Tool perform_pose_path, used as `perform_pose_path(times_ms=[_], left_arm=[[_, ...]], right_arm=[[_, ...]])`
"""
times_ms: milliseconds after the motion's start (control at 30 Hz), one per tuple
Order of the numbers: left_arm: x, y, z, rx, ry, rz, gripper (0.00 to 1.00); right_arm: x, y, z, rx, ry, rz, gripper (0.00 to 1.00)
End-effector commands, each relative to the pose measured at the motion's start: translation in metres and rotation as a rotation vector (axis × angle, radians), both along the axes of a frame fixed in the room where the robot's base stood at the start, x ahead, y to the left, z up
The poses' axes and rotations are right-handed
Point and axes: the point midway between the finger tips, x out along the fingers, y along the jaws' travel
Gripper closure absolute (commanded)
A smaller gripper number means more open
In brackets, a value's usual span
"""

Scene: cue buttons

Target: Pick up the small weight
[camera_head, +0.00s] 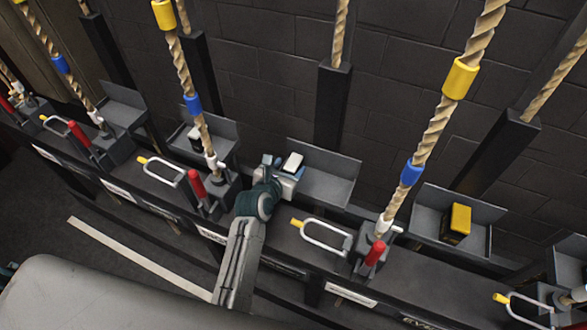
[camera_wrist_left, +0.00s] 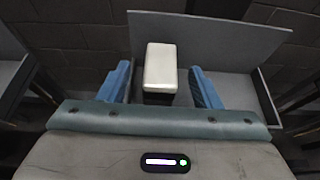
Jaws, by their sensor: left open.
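A small weight with a white top and dark lower part (camera_head: 293,162) sits in a grey metal tray (camera_head: 328,187) against the wall; it also shows in the left wrist view (camera_wrist_left: 160,68). My left gripper (camera_head: 284,164) reaches into the left end of this tray. In the left wrist view its two blue fingers (camera_wrist_left: 162,88) are open, one on each side of the weight, with a gap showing on both sides. The weight's lower part is mostly hidden. My right gripper is not in view.
A yellow and black weight (camera_head: 458,221) sits in the tray to the right. Another tray (camera_head: 215,133) to the left holds a small dark object with a light top. Thick ropes (camera_head: 436,130), red-handled levers (camera_head: 375,253) and white loop handles (camera_head: 325,238) line the ledge beside my arm.

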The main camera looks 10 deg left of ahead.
Motion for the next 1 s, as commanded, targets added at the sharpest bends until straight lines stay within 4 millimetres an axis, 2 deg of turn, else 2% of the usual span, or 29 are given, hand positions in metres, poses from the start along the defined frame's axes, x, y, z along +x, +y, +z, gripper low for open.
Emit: perform_pose_path(times_ms=[400, 667, 700, 1000], left_arm=[[0.044, -0.010, -0.020, 0.001, 0.001, -0.001, 0.42], [0.048, -0.011, -0.021, 0.000, 0.000, 0.000, 0.42], [0.048, -0.011, -0.021, 0.000, 0.000, 0.000, 0.44], [0.047, -0.011, -0.021, 0.000, 0.000, 0.000, 1.00]], right_arm=[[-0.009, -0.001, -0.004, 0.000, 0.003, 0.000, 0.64], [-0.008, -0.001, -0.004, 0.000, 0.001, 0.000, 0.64], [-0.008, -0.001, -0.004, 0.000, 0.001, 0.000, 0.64], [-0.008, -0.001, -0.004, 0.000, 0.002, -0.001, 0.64]])
